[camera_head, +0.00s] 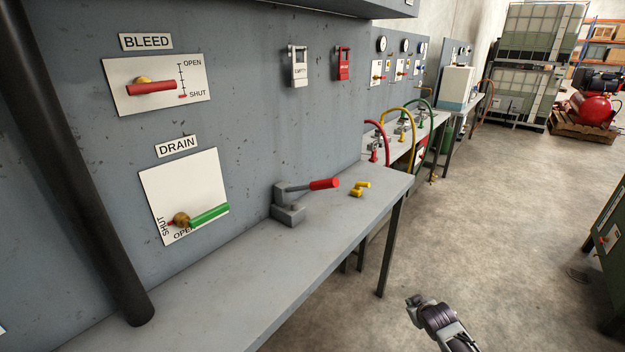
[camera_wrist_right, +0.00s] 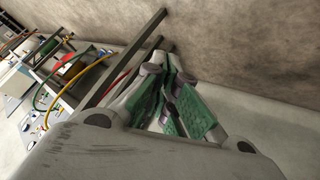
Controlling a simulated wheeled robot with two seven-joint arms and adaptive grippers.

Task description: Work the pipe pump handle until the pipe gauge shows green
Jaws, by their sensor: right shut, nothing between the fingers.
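A small grey hand pump (camera_head: 289,211) stands on the grey bench, and its red-gripped handle (camera_head: 322,184) points right, roughly level. My right gripper (camera_head: 415,302) is shut and empty, low over the floor in front of the bench and well apart from the handle. In the right wrist view its green-padded fingers (camera_wrist_right: 180,108) show with nothing held. Small round gauges (camera_head: 381,44) hang on the far wall panels, but I cannot tell their needles or which one is the pipe gauge. My left gripper is not in view.
The BLEED lever (camera_head: 152,88) is red and the DRAIN lever (camera_head: 209,215) is green, both on the wall. A thick black pipe (camera_head: 75,170) rises at left.

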